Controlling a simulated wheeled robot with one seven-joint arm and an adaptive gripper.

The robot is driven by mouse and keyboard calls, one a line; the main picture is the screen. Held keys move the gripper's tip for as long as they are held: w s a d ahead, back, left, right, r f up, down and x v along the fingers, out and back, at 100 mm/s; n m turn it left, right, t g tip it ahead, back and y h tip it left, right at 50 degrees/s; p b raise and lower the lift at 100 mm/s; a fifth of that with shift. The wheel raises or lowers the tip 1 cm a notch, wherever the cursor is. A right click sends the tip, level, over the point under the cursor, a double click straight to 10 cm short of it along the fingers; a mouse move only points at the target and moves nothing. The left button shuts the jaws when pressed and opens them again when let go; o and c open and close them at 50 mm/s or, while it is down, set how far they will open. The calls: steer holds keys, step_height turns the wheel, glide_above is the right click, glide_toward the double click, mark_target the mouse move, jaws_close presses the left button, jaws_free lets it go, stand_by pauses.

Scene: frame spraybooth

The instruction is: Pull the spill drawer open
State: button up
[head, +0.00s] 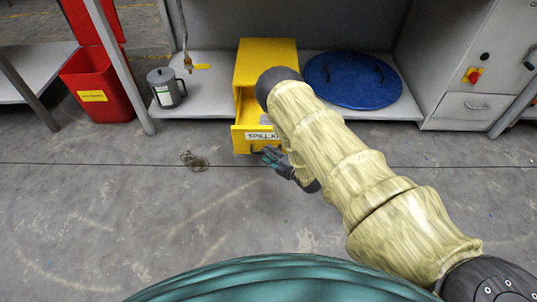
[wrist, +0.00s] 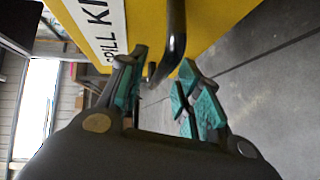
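The yellow spill drawer (head: 246,136) is at the bottom of a yellow cabinet (head: 266,58) in the head view. Its front stands out from the cabinet, and part of its inside shows, so it is partly open. Its front carries a white "SPILL KIT" label (wrist: 103,28). A dark bar handle (wrist: 174,38) is on the drawer front. My gripper (head: 268,154) is at the handle. In the wrist view its teal-padded fingers (wrist: 160,88) are apart, with the handle's near end between or just beyond the tips. I see no finger clearly touching it. My arm hides the drawer's right side.
A blue round lid (head: 350,80) lies right of the cabinet, and a grey can (head: 165,88) stands left on the shelf. A red bin (head: 100,85) is further left. A small coiled tangle (head: 194,161) lies on the floor. The floor before the drawer is otherwise clear.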

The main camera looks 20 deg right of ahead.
steer(key=v, duration=1.1)
steer(key=shift+s, duration=0.25)
steer(key=shift+d, duration=0.1)
steer(key=s+d+f+m+g+h, duration=0.1)
steer(key=s+f+m+g+h, duration=0.2)
steer(key=s+m, duration=0.5)
steer(key=s+d+f+m+g+h, duration=0.1)
steer(key=s+f+m+g+h, duration=0.1)
steer(key=s+m+g+h, duration=0.5)
steer(key=s+a+r+m+g+y, duration=0.1)
steer(key=s+a+r+m+g, duration=0.2)
steer(key=s, duration=0.9)
steer(key=s+a+r+m+g+y, duration=0.1)
steer(key=s+a+r+m, duration=0.3)
steer(key=s, duration=0.7)
step_height(320, 180, up, 34)
steer(key=d+p, duration=0.1)
steer(key=p, duration=3.4)
steer(key=shift+d+r+m+p, duration=0.2)
steer(key=shift+m+p, duration=0.1)
steer(key=shift+p, duration=0.05)
